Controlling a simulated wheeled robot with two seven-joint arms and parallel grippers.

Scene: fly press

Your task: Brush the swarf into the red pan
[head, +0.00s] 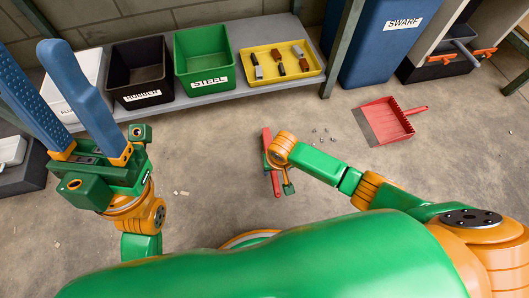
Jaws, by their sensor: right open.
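The red pan (391,122) lies on the floor right of centre, its dark lip facing left and its handle pointing right. Swarf (322,135) is a loose scatter of small grey bits on the floor left of the pan. A long red bar (276,184), which looks like the brush, is left of the swarf; its bristles cannot be made out. My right gripper (275,165) is open, low at this bar; its wrist hides its fingers and part of the bar. My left gripper (30,65) is open and empty at the far left, its blue fingers apart.
A low grey shelf holds a black rubber bin (140,82), a green steel bin (203,62), a white bin and a yellow tray (259,77) with small blocks. A blue swarf bin (377,45) stands behind the pan. The floor around the swarf is clear.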

